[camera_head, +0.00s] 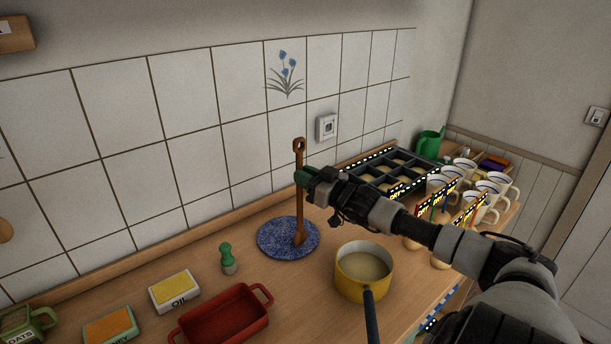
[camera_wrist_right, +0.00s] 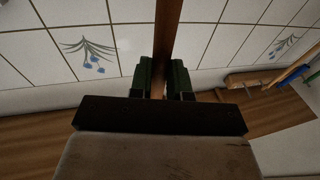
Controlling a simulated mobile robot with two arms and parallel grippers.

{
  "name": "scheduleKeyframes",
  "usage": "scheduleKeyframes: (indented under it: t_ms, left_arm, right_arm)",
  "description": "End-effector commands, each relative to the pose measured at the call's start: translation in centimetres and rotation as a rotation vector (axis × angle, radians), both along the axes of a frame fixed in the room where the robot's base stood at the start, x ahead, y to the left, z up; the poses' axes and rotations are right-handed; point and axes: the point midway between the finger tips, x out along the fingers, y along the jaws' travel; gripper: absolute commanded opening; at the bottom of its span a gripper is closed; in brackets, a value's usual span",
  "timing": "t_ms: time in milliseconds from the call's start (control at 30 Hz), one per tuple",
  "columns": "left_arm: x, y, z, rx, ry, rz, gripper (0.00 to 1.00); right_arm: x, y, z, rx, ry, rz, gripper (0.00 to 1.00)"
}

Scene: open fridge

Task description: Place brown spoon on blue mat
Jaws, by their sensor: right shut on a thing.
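The brown spoon (camera_head: 299,222) stands about upright in the head view, its handle end with a hole at the top. My right gripper (camera_head: 304,178) is shut on the spoon's handle. In the right wrist view the handle (camera_wrist_right: 167,35) runs between the two green fingertips (camera_wrist_right: 166,80). The blue speckled round mat (camera_head: 272,239) lies on the counter beneath the spoon. The spoon's lower end overlaps the mat in the head view; I cannot tell whether it touches. My left gripper is not in view.
A yellow pot (camera_head: 350,286) with a dark handle stands right of the mat. A green-topped shaker (camera_head: 228,262), an oil box (camera_head: 174,293) and a red dish (camera_head: 222,318) are to the left. A dark compartment tray (camera_head: 362,178) and several white mugs (camera_head: 494,187) stand behind right.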

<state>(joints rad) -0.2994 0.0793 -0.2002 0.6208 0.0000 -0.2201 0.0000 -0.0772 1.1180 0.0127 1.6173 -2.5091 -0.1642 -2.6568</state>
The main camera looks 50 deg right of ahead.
Motion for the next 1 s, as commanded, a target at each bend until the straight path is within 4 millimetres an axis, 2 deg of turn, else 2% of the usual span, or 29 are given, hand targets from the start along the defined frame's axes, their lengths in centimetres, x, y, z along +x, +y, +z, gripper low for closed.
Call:
scheduleKeyframes:
  t_ms: [67, 100, 267, 667, 1000]
  left_arm:
    - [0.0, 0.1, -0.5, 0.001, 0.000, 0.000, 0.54]
    - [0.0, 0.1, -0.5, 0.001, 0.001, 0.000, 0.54]
    - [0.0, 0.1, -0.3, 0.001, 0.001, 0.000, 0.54]
    - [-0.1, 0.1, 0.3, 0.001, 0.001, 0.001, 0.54]
    - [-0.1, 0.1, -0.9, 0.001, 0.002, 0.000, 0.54]
  right_arm:
    - [0.0, 0.0, -0.3, 0.000, 0.000, 0.000, 0.00]
    - [0.0, 0.0, -0.3, 0.000, 0.000, 0.000, 0.19]
    - [0.0, 0.0, -0.2, 0.000, 0.000, 0.000, 0.43]
    - [-0.1, 0.0, 0.2, 0.001, 0.002, -0.001, 0.43]
    - [-3.7, -0.4, -0.6, 0.001, 0.005, 0.000, 0.43]
